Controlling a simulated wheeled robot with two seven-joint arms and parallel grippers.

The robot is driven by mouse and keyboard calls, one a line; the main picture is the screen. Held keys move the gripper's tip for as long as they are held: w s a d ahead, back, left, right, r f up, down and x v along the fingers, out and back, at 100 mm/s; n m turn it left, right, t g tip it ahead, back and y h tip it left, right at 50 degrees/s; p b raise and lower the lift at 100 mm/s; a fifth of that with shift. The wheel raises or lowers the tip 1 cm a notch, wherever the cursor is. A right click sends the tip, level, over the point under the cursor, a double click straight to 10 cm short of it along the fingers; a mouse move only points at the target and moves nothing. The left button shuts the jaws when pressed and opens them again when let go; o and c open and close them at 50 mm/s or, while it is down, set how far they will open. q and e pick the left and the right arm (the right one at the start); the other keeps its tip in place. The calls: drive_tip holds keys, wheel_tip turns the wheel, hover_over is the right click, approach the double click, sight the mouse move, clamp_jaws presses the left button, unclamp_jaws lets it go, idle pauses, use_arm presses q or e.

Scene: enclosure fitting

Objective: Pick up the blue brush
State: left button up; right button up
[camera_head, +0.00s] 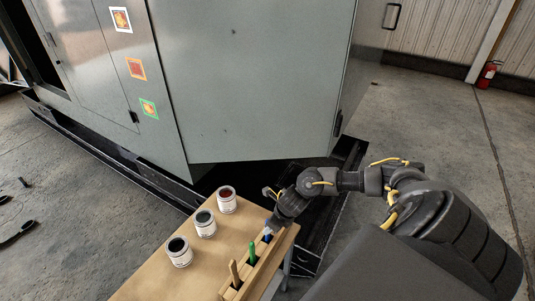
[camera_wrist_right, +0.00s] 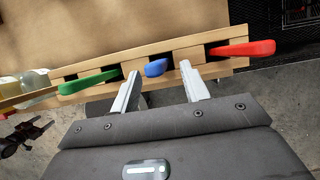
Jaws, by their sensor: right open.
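The blue brush (camera_wrist_right: 157,67) stands in a slot of a wooden holder (camera_wrist_right: 190,52), between a green brush (camera_wrist_right: 90,81) and a red brush (camera_wrist_right: 243,48). In the head view the blue brush (camera_head: 267,236) shows at the far end of the holder, just under my right gripper (camera_head: 270,229). In the right wrist view my right gripper (camera_wrist_right: 162,88) is open and empty. Its two fingertips lie on either side of the blue handle in the picture, close to the holder; I see no contact. The red brush is hidden in the head view. My left gripper is not in view.
Three paint cans, red (camera_head: 227,200), grey-green (camera_head: 205,224) and dark (camera_head: 179,252), stand on the wooden table (camera_head: 150,285). A large grey enclosure (camera_head: 250,80) rises behind it.

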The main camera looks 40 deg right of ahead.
drive_tip(key=p+x, duration=0.1)
drive_tip(key=x, duration=0.2)
drive_tip(key=shift+w+a+f, duration=0.1)
drive_tip(key=shift+a, duration=0.05)
drive_tip(key=shift+w+f, duration=0.15)
drive_tip(key=shift+f, duration=0.2)
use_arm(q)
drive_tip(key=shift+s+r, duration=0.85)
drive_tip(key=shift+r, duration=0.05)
use_arm(e)
clamp_jaws()
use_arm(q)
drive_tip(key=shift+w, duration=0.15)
use_arm(e)
drive_tip(key=shift+r, duration=0.15)
